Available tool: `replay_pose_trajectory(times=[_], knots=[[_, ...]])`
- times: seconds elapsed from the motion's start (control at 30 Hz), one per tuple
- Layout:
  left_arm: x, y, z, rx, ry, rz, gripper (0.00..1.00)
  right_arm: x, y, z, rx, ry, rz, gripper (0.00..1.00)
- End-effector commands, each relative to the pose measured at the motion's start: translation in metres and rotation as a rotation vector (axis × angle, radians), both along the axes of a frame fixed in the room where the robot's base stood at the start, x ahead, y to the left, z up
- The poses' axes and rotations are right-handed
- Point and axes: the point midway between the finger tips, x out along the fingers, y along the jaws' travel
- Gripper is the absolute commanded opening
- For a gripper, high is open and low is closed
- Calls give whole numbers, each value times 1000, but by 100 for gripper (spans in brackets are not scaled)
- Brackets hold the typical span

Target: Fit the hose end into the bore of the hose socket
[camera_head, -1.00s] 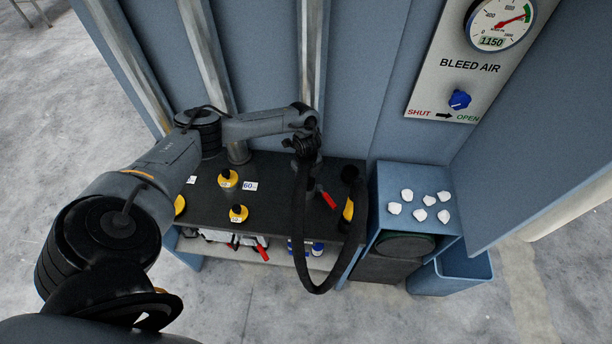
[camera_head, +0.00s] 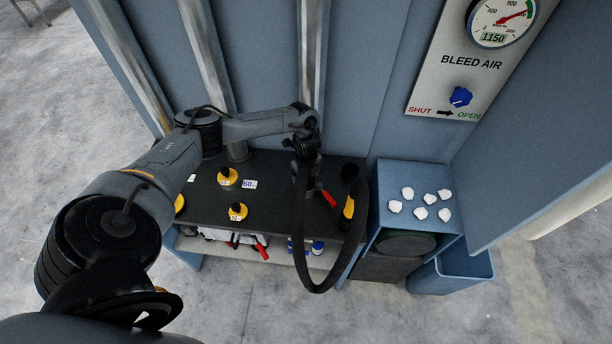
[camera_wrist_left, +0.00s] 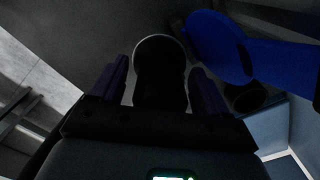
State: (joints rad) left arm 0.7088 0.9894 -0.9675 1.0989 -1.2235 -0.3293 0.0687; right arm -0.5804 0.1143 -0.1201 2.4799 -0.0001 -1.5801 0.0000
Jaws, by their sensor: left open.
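My left gripper (camera_head: 305,160) points down over the dark bench. In the left wrist view my left gripper (camera_wrist_left: 158,85) has its two fingers apart, with a dark cylinder (camera_wrist_left: 160,80) between them. This appears to be the end of the black hose (camera_head: 298,240). A pale curved rim shows around the cylinder's far end; I cannot tell whether the end sits inside a bore. The hose hangs in a loop past the bench front and rises to a black fitting beside a yellow part (camera_head: 348,208). The socket is mostly hidden by gripper and hose. My right gripper is not in view.
Yellow-capped items (camera_head: 228,177) stand on the bench (camera_head: 270,173). A red lever (camera_head: 328,198) is beside the hose. A blue-grey box (camera_head: 435,178) with several white lumps stands right. The bleed air panel (camera_head: 440,90) is on the wall above.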

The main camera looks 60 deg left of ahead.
Motion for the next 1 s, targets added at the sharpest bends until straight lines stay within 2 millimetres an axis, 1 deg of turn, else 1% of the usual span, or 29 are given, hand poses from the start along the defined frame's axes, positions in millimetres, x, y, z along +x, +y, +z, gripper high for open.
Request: replay_pose_trajectory(times=[0.17, 0.6, 0.7, 0.83, 1.0], knots=[[1, 0, 13, 0, -3, -1, 76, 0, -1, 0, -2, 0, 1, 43], [1, -1, 84, 1, -5, -1, 76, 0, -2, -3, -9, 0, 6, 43], [1, -1, 97, 1, -3, -1, 76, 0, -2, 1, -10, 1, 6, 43], [1, -2, 105, 1, -2, -1, 76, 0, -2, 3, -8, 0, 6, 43], [1, -2, 108, 0, -1, 0, 76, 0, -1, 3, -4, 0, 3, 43]])
